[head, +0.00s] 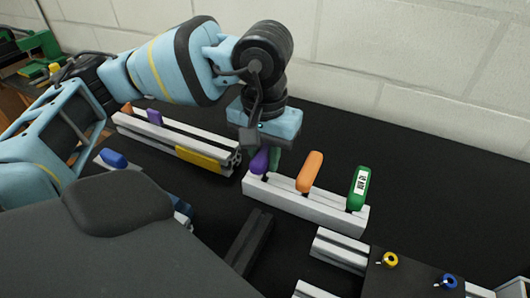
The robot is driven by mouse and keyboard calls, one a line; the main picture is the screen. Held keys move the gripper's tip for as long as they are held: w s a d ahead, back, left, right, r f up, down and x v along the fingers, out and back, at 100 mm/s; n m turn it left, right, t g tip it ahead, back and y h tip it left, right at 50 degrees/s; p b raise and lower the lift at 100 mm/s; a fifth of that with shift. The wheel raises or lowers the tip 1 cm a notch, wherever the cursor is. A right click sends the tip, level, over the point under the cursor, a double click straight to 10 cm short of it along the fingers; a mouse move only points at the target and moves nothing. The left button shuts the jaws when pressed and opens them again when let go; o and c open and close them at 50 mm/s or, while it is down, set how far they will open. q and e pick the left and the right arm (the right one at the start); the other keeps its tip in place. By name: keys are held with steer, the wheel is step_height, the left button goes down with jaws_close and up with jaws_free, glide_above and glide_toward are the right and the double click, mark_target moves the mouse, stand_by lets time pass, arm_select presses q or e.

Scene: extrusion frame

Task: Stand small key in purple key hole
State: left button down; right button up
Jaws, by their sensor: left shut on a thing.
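My left gripper (258,146) reaches in from the upper left and points down over the left end of the front silver rail. It appears shut on a key with a purple handle (259,162), close to the rail (300,204). The fingertips are mostly hidden by the gripper body, and I cannot tell whether the key is seated in a hole. A dark green piece (275,158) shows just behind the purple handle. An orange key (310,171) and a green key with a white label (359,187) stand upright farther right on that rail. My right gripper is out of view.
Another rail (175,142) at the back left carries purple, orange and yellow pieces. A blue handle (113,158) is at the left. A dark bar (248,242) lies in front. A dark block with yellow and blue rings (420,270) is lower right. A white wall stands behind.

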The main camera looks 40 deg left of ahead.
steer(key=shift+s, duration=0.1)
arm_select(q)
steer(key=c, duration=1.4)
jaws_free()
steer(key=shift+c, duration=0.2)
steer(key=o, duration=0.3)
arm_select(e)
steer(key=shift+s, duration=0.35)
arm_select(q)
steer(key=shift+r, duration=0.3)
step_height(320, 180, up, 6)
steer(key=shift+r, duration=0.65)
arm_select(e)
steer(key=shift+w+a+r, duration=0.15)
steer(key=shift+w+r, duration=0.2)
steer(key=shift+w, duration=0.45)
